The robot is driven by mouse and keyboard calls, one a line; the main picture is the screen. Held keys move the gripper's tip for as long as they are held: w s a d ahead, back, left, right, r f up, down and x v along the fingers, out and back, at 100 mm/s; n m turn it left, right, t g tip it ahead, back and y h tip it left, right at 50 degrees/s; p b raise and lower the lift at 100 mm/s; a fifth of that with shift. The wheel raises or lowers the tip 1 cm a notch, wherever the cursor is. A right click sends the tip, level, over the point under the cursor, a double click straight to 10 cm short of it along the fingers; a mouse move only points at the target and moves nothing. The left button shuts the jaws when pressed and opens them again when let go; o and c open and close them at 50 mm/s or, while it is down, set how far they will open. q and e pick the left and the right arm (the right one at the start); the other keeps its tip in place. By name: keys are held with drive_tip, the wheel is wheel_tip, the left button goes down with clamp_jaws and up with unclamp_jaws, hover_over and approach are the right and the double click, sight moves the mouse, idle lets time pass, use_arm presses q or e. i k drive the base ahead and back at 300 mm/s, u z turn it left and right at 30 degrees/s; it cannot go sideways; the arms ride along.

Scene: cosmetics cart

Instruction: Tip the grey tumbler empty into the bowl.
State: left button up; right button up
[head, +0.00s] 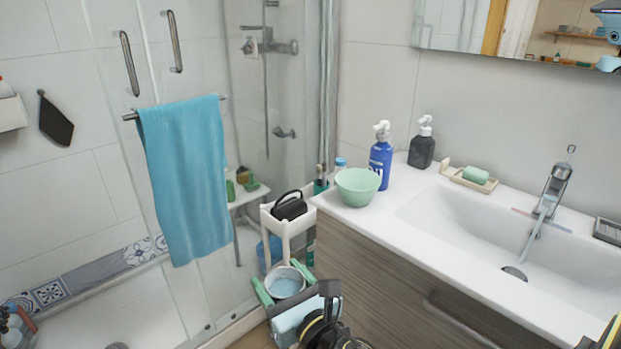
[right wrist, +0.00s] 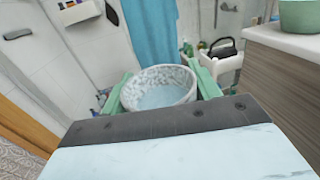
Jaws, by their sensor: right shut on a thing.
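The grey tumbler (head: 286,283) is a round, speckled grey-white cup with something pale blue inside. It is about upright, mouth up. My right gripper (head: 284,284) is shut on it, with a green finger on each side. The tumbler (right wrist: 160,90) and the gripper (right wrist: 165,92) also show in the right wrist view. The mint-green bowl (head: 357,187) stands upright on the counter's left end, above and right of the tumbler in the head view, apart from it. Its inside looks empty as far as I can see. The bowl's edge (right wrist: 297,16) shows at the right wrist view's top right. My left gripper is not in view.
A blue pump bottle (head: 381,160) and a dark pump bottle (head: 421,150) stand behind the bowl on the white counter (head: 400,192). A white cart (head: 290,224) with a black item stands left of the counter. A blue towel (head: 185,180) hangs on the shower glass.

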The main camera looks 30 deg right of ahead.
sight(357, 188)
drive_tip(key=u, duration=0.3)
drive_tip(key=k, duration=0.85)
drive_tip(key=z, duration=0.7)
drive_tip(key=i, duration=0.7)
